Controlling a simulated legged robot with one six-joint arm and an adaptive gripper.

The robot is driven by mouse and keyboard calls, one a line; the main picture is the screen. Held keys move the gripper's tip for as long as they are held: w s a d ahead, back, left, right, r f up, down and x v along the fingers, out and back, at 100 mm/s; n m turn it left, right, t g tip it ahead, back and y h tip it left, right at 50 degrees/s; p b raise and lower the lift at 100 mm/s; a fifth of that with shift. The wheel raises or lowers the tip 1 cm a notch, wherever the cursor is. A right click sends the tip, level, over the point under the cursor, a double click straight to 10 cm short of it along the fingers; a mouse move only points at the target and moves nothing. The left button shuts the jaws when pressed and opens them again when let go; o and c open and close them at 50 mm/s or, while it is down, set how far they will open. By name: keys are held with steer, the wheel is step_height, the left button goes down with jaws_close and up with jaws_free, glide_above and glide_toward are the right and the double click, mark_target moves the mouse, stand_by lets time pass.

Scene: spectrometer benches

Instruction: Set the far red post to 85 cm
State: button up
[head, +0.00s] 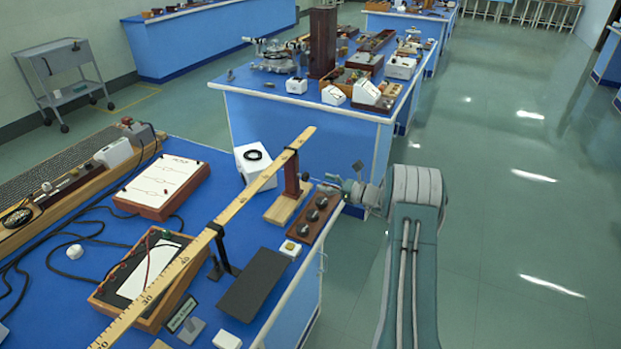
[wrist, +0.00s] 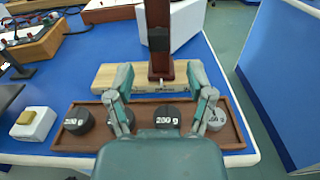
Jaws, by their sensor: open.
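The far red post (head: 291,178) stands upright on a pale wooden base (head: 282,207) near the bench's right edge. Its top meets the long wooden ruler (head: 262,178) near the ruler's far end, at a black clip. The scale reading there is too small to tell. In the wrist view the red post (wrist: 160,66) rises straight ahead, with a dark block on its upper part. My gripper (wrist: 160,77) is open and empty, one finger to each side of the post's lower part. It does not visibly touch the post. In the head view my gripper (head: 335,184) is just right of the post.
A wooden tray (wrist: 240,134) of labelled weights lies below my fingers. A white box (head: 256,180) stands behind the ruler. A black stand (head: 230,258) supports the ruler nearer. A dark plate (head: 254,285) and a small yellow-topped block (head: 290,249) lie nearby. Floor is clear right.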

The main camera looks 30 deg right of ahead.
mark_target(308, 177)
steer(key=x, duration=0.7)
steer(key=shift+c, duration=0.3)
